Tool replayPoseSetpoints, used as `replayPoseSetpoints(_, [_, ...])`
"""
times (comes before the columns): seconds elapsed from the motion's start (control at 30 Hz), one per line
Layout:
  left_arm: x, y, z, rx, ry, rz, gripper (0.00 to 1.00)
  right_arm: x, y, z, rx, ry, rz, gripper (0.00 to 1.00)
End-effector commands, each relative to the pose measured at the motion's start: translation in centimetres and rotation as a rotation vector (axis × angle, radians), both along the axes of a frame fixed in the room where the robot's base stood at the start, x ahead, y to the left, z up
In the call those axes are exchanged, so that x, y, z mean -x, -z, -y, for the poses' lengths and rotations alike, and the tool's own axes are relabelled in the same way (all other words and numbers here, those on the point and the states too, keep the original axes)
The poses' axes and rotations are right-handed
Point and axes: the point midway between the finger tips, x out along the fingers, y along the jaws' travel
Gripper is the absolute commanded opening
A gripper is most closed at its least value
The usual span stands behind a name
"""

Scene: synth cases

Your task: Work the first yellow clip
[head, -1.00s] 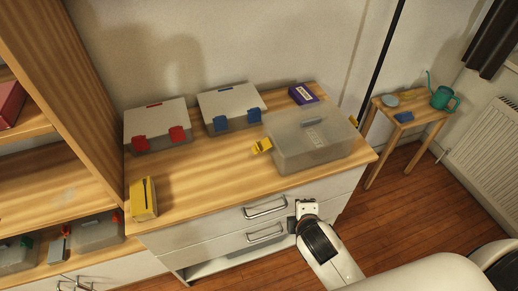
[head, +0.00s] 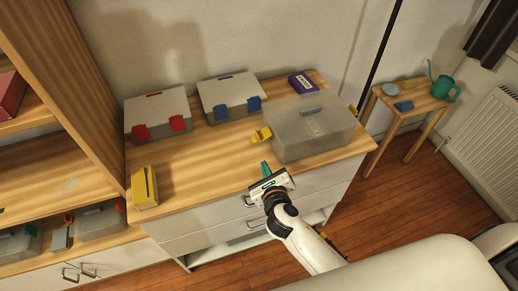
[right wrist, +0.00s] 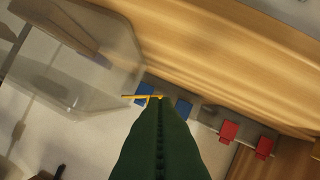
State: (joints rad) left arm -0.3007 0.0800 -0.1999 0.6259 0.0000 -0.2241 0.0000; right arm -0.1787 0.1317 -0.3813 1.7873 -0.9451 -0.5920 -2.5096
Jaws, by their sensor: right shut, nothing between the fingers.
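A translucent grey lidded case (head: 290,140) stands at the right of the dresser top. One yellow clip (head: 261,134) sticks out from its left side; another yellow clip (head: 353,110) shows at its far right end. My right gripper (head: 265,168) is shut and empty, its green fingers over the dresser's front edge, apart from the near clip. In the right wrist view the shut dark green fingers (right wrist: 160,102) point toward the yellow clip (right wrist: 138,97), which shows just past their tips beside the case (right wrist: 85,60). I cannot tell the gap there. My left gripper is not in view.
A case with red clips (head: 157,115) and one with blue clips (head: 230,97) stand along the wall. A purple box (head: 302,82) is behind the clear case, and a yellow box (head: 144,187) is at the front left. The wooden top between them is clear.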

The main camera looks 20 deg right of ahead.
Motion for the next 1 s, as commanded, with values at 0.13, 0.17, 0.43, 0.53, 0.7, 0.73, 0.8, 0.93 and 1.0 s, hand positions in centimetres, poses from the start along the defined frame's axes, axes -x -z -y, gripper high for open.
replayPoseSetpoints(0.13, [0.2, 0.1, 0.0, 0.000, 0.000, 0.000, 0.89, -0.1, 0.0, -0.1, 0.017, -0.010, 0.002, 0.00])
replayPoseSetpoints(0.17, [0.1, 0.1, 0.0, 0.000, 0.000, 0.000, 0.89, -0.1, 0.0, -0.1, 0.016, -0.009, 0.002, 0.00])
replayPoseSetpoints(0.43, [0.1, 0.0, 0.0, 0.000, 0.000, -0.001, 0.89, -0.5, 0.1, 0.0, 0.014, -0.007, 0.001, 0.00])
replayPoseSetpoints(0.53, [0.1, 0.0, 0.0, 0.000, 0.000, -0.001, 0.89, -1.6, 0.4, 0.1, 0.013, -0.005, 0.001, 0.00])
replayPoseSetpoints(0.7, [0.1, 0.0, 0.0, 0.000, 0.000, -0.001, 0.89, -4.6, 1.4, 0.4, 0.010, -0.005, 0.000, 0.00])
replayPoseSetpoints(0.73, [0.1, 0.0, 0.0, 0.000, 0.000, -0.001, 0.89, -5.1, 1.5, 0.5, 0.009, -0.004, 0.001, 0.00])
replayPoseSetpoints(0.8, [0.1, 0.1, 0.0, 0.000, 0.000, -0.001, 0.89, -6.3, 2.0, 0.6, 0.010, -0.005, 0.002, 0.00])
replayPoseSetpoints(0.93, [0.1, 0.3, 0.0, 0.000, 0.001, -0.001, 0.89, -8.0, 2.6, 0.8, 0.011, -0.005, 0.000, 0.00])
replayPoseSetpoints(1.0, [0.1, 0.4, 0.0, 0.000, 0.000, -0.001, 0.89, -8.7, 2.8, 0.9, 0.011, -0.005, 0.001, 0.00])
